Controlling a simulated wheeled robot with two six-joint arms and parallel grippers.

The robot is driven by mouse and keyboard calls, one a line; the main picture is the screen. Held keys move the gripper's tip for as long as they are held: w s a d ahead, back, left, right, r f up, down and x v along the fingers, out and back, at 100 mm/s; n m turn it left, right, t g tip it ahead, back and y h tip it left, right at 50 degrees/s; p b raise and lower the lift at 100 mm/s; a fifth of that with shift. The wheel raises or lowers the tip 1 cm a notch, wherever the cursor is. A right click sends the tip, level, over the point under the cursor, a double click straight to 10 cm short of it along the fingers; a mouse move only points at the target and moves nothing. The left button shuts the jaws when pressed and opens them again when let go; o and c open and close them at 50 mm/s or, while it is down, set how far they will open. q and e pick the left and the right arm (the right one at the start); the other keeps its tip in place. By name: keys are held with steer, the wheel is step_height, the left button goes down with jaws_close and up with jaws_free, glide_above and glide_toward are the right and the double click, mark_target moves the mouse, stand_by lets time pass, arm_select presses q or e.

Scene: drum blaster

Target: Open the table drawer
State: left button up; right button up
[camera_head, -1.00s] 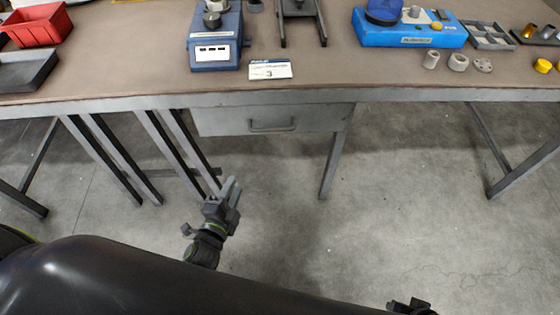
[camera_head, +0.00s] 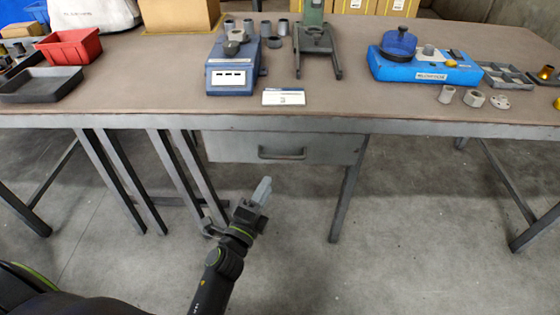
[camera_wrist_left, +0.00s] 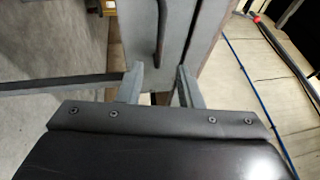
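The table drawer (camera_head: 235,148) is a grey metal box under the tabletop in the head view, and it looks shut. Its dark bar handle (camera_head: 282,156) is on the front face. My left gripper (camera_head: 262,190) is below and slightly left of the handle, apart from it. In the left wrist view, the two fingers (camera_wrist_left: 159,76) are spread with an empty gap between them. The drawer front (camera_wrist_left: 178,30) stands ahead, turned sideways in that view, with the handle (camera_wrist_left: 161,35) running along it beyond the fingertips. My right gripper is out of view.
The table (camera_head: 330,95) carries a blue scale (camera_head: 232,70), a white card (camera_head: 283,97), a blue tray unit (camera_head: 420,68) and a red bin (camera_head: 70,47). Table legs (camera_head: 345,200) stand on both sides of the drawer. The floor in front is clear.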

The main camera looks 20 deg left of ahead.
arm_select(q)
steer(key=r, duration=0.2)
glide_above(280, 162)
steer(key=s+d, duration=0.2)
steer(key=s, duration=0.3)
steer(key=shift+w+a+f, duration=0.1)
steer(key=shift+a+f, duration=0.1)
steer(key=shift+a, duration=0.05)
jaws_close()
